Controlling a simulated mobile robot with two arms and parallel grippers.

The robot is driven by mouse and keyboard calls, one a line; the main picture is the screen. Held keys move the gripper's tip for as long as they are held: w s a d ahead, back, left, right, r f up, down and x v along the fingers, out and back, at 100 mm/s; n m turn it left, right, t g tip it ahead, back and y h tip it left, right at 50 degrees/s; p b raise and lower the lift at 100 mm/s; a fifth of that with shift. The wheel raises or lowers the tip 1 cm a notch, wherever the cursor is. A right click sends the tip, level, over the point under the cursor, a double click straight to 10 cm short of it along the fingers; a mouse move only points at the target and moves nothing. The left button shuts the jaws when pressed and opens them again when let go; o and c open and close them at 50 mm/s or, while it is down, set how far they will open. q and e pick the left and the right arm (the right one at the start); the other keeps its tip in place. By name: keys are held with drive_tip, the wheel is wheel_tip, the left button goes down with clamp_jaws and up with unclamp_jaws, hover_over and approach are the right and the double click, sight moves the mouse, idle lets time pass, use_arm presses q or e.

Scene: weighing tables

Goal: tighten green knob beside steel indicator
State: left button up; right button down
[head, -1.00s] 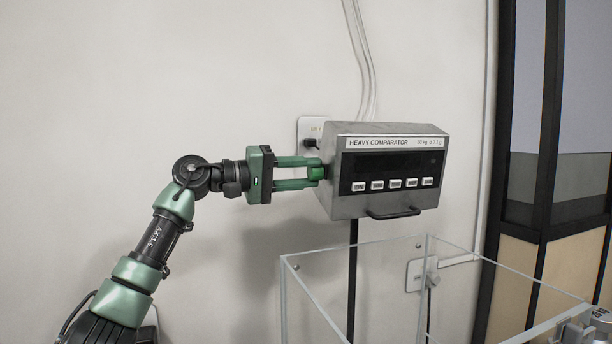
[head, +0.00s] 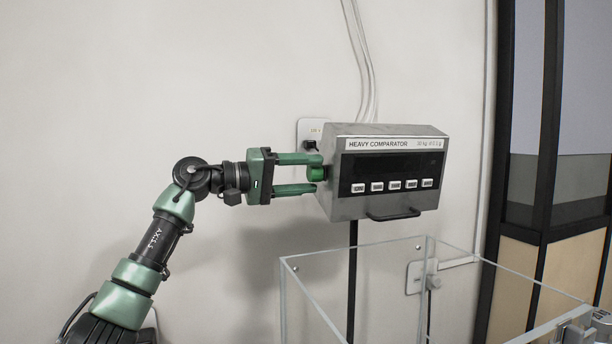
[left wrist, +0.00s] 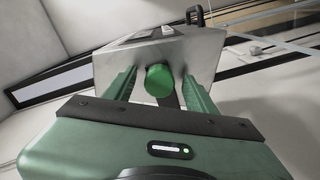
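My left gripper (head: 318,174) is open, with one finger above and one below the knob in the head view. In the left wrist view the knob (left wrist: 159,80) shows between the two spread fingers (left wrist: 160,85), with gaps on both sides, and the indicator (left wrist: 150,55) stands behind it. The knob's turned position cannot be read. My right gripper is not in view.
A clear-walled box (head: 283,300) stands below and in front of the indicator. A wall socket (head: 306,128) with a plug is behind the indicator's upper left. Cables (head: 362,60) run up the wall. A handle (head: 394,216) juts from the indicator's lower front.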

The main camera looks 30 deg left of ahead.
use_arm(q)
drive_tip(key=shift+s+a+f, duration=0.1)
drive_tip(key=shift+s+a, duration=0.2)
drive_tip(key=b+v, duration=0.2)
drive_tip(key=v, duration=0.5)
drive_tip(key=shift+b, duration=0.4)
drive_tip(key=shift+d, duration=0.1)
